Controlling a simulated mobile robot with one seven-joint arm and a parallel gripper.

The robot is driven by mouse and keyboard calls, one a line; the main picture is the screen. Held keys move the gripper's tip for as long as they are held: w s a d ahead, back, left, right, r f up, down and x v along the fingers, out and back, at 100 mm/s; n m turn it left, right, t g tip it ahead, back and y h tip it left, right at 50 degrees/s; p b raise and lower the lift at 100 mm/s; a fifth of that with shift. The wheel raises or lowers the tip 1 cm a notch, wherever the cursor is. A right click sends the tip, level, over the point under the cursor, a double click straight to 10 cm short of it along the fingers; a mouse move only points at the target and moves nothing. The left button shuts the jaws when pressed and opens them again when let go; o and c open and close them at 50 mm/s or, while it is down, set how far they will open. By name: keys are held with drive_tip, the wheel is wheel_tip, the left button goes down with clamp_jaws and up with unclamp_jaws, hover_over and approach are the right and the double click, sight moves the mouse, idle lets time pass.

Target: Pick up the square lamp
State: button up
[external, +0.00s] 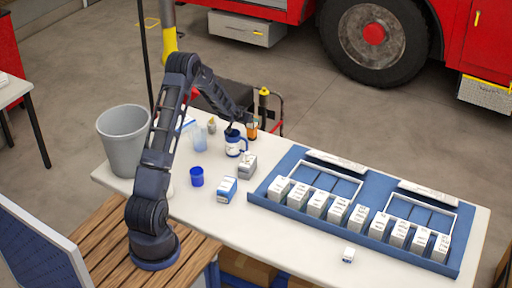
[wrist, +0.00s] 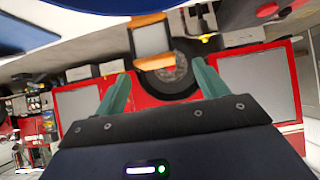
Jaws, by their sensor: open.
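A small square lamp-like thing with an orange frame and a grey face (wrist: 152,40) shows in the wrist view, above the gap between my fingertips. In the external view a small orange and dark thing (external: 252,129), likely the same lamp, is at the back of the white table, just right of my gripper. My gripper (wrist: 160,82) is open, with its two green fingers apart and nothing between them. In the external view my gripper (external: 236,124) is above and behind the blue and white mug, and its fingers are too small to make out.
The mug (external: 234,148), a grey-white box (external: 247,165), a blue-white box (external: 228,189) and a blue cup (external: 196,177) stand close by. A blue rack (external: 285,210) with several white boxes fills the table's right. A grey bin (external: 123,150) stands left.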

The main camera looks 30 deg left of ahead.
sight(252, 128)
drive_tip(key=shift+d+x, duration=0.2)
drive_tip(key=shift+x, duration=2.35)
drive_tip(key=shift+s+f, duration=0.1)
drive_tip(key=shift+s, duration=0.05)
drive_tip(key=shift+c, duration=0.2)
clamp_jaws()
